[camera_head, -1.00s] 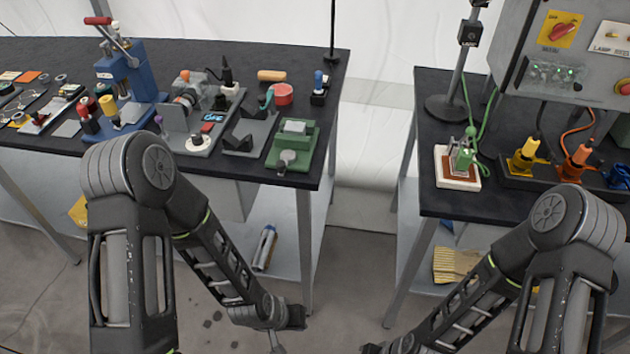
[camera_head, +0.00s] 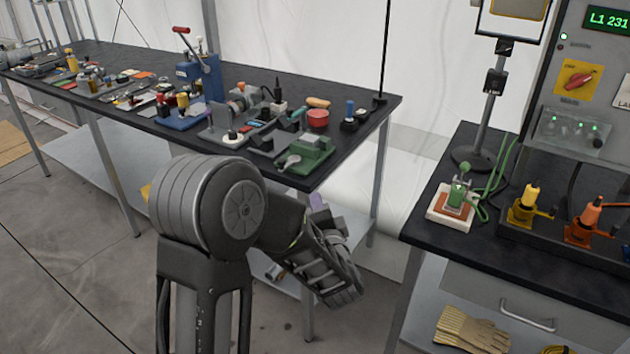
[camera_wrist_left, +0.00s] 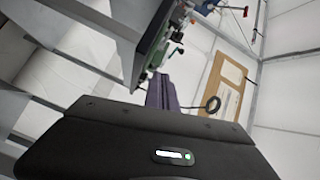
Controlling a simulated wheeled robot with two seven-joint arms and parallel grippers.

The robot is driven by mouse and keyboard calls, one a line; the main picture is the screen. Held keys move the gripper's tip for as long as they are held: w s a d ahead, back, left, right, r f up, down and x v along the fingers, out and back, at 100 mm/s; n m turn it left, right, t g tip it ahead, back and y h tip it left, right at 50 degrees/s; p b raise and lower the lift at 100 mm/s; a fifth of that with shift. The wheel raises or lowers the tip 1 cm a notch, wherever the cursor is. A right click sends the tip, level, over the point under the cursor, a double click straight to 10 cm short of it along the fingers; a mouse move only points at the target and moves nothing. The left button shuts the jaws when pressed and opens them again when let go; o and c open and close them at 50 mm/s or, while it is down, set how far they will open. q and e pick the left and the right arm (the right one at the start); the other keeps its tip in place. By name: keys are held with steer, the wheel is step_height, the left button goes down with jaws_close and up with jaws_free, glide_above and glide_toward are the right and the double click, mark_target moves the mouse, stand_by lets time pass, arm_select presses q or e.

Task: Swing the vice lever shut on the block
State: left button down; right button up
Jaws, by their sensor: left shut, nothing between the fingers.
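The green vice (camera_head: 308,158) stands at the front right corner of the left table. Its grey lever (camera_head: 289,162) sticks out at its front left. A light grey block (camera_head: 313,142) shows on top of the vice, and I cannot tell how tightly it sits. My left gripper (camera_head: 318,201) is just beyond and below the table's front edge, apart from the vice, with purple fingertips. The fingers (camera_wrist_left: 160,91) also show in the left wrist view, shut and empty. My right gripper is out of view.
The left table (camera_head: 110,62) holds a blue press (camera_head: 205,75), a red round tin (camera_head: 318,119) and several small fixtures near the vice.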

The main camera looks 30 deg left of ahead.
arm_select(q)
steer(key=shift+s+a+r+m+y, duration=0.35)
steer(key=shift+a+r+m+y, duration=0.25)
steer(key=shift+m, duration=0.6)
steer(key=p+x, duration=0.1)
steer(key=x, duration=0.3)
steer(key=s+a+p+x, duration=0.1)
steer(key=p+x, duration=0.1)
steer(key=x, duration=0.2)
steer(key=s+a+p+x, duration=0.1)
steer(key=p+x, duration=0.1)
steer(key=x, duration=0.2)
steer(key=shift+w+a+f, duration=0.2)
steer(key=shift+w+a, duration=0.05)
steer(key=shift+w, duration=0.1)
